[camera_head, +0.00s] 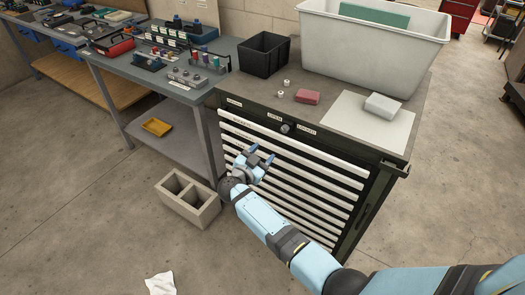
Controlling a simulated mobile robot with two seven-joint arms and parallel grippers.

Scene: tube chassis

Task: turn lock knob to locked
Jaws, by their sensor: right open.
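The lock knob (285,128) is a small dark round knob with a lighter face on the top front panel of a tool cabinet (350,162). A label reading like "OPEN" is left of it and one reading like "LOCKED" is right of it. The knob's pointing direction is too small to tell. My right gripper (261,158) is open and empty in front of the cabinet's drawers, below and left of the knob and apart from it in the picture. My left gripper is not in view.
On the cabinet top are a black bin (265,55), a large white tub (372,40), a red block (307,97) and a grey block (382,106) on a pale sheet. A concrete block (190,200) stands on the floor at left. A workbench (165,85) adjoins the cabinet.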

